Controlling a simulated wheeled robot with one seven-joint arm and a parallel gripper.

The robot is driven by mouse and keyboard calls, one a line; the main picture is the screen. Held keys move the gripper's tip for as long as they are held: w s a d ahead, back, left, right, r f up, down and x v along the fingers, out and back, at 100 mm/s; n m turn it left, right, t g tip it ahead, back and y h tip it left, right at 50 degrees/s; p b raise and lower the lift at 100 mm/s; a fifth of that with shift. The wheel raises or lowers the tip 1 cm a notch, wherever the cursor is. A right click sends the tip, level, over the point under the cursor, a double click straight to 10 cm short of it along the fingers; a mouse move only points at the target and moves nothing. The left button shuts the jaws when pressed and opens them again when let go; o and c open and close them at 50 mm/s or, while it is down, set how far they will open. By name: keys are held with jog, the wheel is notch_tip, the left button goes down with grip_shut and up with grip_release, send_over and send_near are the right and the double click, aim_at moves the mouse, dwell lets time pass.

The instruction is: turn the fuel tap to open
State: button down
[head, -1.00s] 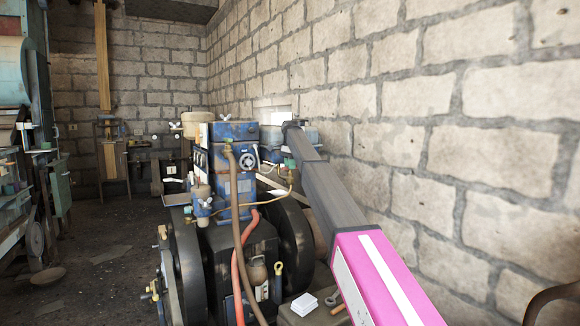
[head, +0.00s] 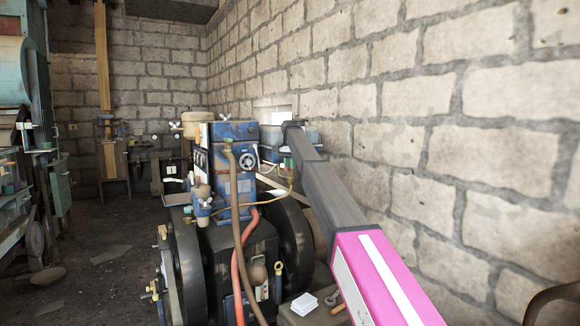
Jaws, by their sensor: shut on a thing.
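My arm reaches from the lower right, over the right side of the engine, to its dark far end beside a blue-grey box that looks like the tank. I cannot make out my gripper or its fingers; the far end of the arm and the engine parts hide that spot. The blue engine (head: 240,185) stands at the centre. A small green part (head: 289,162) shows below the box, with a thin brownish line (head: 291,183) running down from it. It may be the fuel tap, but its handle is too small to read.
Two dark flywheels (head: 292,235) flank the engine. A brown hose and a red hose (head: 238,265) hang in front. A white block (head: 304,302) lies on a bench at the lower front. A stone wall (head: 480,150) closes the right side. Open floor (head: 105,255) lies to the left.

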jog(key=n, duration=1.1)
jog(key=shift+r+n, duration=0.1)
jog(key=shift+n, duration=0.3)
dwell(0.3)
jog(key=c, duration=1)
grip_release()
jog(key=shift+o, duration=0.2)
